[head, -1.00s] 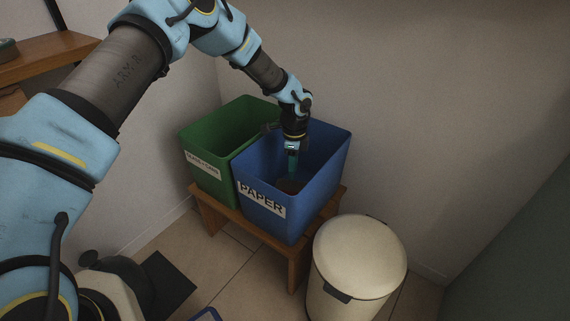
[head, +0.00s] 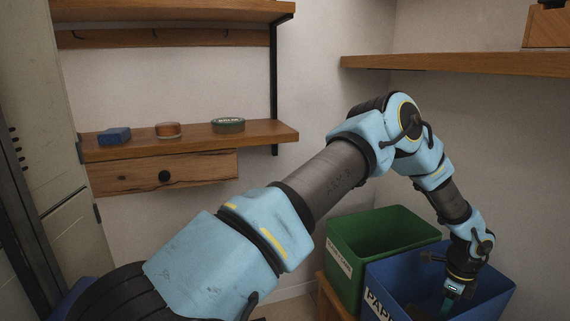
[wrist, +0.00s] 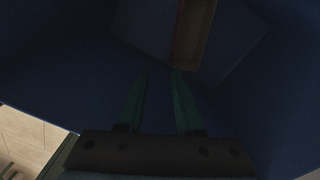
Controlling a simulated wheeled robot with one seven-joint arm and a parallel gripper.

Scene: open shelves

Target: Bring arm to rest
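My arm reaches across the head view from lower left to the blue bin marked PAPER (head: 492,307) at lower right. My gripper (head: 446,308) points down inside that bin. In the wrist view, the two green fingers of my gripper (wrist: 161,75) stand apart with nothing between them. A brownish, box-like item (wrist: 194,36) lies in the dark bin just ahead of the fingertips. It is too dark to tell exactly what it is.
A green bin (head: 385,232) stands left of the blue one. A wooden shelf (head: 262,131) holds a blue item (head: 114,136), an orange-brown round item (head: 168,130) and a dark green tin (head: 228,125). Another shelf (head: 460,62) juts out above the bins.

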